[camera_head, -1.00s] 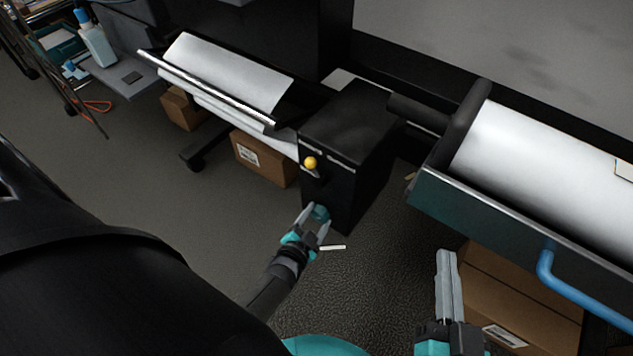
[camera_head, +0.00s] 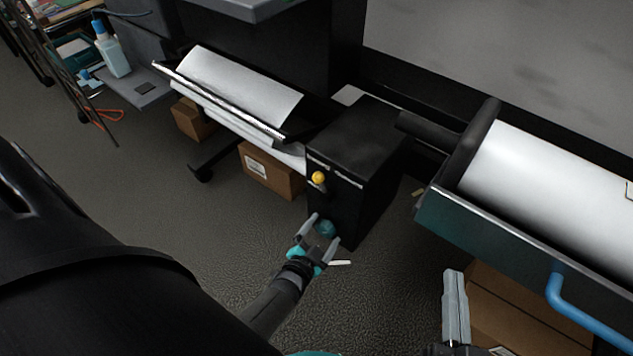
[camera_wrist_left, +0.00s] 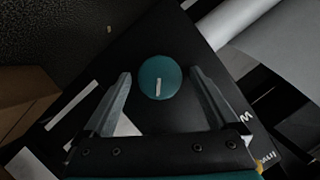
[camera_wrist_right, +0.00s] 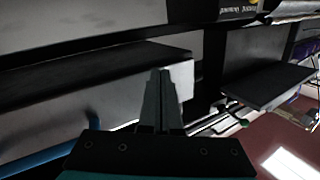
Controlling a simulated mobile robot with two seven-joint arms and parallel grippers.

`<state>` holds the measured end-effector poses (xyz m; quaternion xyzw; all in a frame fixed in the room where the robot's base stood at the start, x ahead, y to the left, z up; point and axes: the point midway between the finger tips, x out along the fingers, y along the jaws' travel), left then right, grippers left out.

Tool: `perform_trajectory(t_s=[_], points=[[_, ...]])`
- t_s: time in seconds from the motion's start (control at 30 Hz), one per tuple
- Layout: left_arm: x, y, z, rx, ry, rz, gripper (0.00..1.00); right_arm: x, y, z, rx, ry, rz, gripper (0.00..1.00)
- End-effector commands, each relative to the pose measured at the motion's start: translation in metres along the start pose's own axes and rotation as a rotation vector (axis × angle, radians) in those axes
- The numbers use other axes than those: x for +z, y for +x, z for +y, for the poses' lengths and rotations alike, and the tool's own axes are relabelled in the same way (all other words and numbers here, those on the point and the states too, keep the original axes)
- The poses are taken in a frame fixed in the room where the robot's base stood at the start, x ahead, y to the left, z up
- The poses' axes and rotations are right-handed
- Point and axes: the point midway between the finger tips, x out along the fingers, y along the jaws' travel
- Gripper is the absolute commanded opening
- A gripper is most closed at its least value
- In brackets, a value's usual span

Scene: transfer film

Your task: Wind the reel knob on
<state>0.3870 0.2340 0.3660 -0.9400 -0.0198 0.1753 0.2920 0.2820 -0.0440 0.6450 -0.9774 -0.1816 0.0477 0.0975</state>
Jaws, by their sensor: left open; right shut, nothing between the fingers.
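The reel knob is a round teal knob (camera_head: 325,229) with a white mark, low on the front of a black box (camera_head: 352,146). It also shows in the left wrist view (camera_wrist_left: 160,78), where the white mark points toward the lower edge of the picture. My left gripper (camera_head: 318,228) is open, with a finger on either side of the knob; I cannot tell whether the fingers touch it. In the left wrist view the knob lies just beyond and between the fingertips. My right gripper (camera_head: 454,274) is shut and empty, in front of the right-hand roll's tray.
A yellow knob (camera_head: 318,178) sits above the teal one. A large white roll (camera_head: 545,185) lies in a dark tray with a blue handle (camera_head: 556,290) at right. Cardboard boxes (camera_head: 270,174) stand under the left tray (camera_head: 222,105). The floor in front is mostly clear.

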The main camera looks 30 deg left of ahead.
Motion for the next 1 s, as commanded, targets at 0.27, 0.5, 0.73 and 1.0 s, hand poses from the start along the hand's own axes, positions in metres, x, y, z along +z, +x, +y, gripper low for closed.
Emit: perform_trajectory(t_s=[0.27,0.5,0.73,1.0], points=[[0.0,-0.013,0.0,0.001,-0.001,-0.002,0.94,0.004,0.004,0.008,0.02,-0.023,-0.105,0.0],[-0.001,-0.029,0.0,0.001,-0.001,-0.001,0.94,0.011,0.006,0.021,0.049,-0.054,-0.248,0.0],[-0.001,-0.046,0.0,0.0,-0.001,0.0,0.94,0.016,0.003,0.033,0.083,-0.079,-0.385,0.0],[-0.001,-0.066,0.0,0.001,-0.001,-0.001,0.94,0.02,-0.008,0.049,0.128,-0.098,-0.545,0.0]])
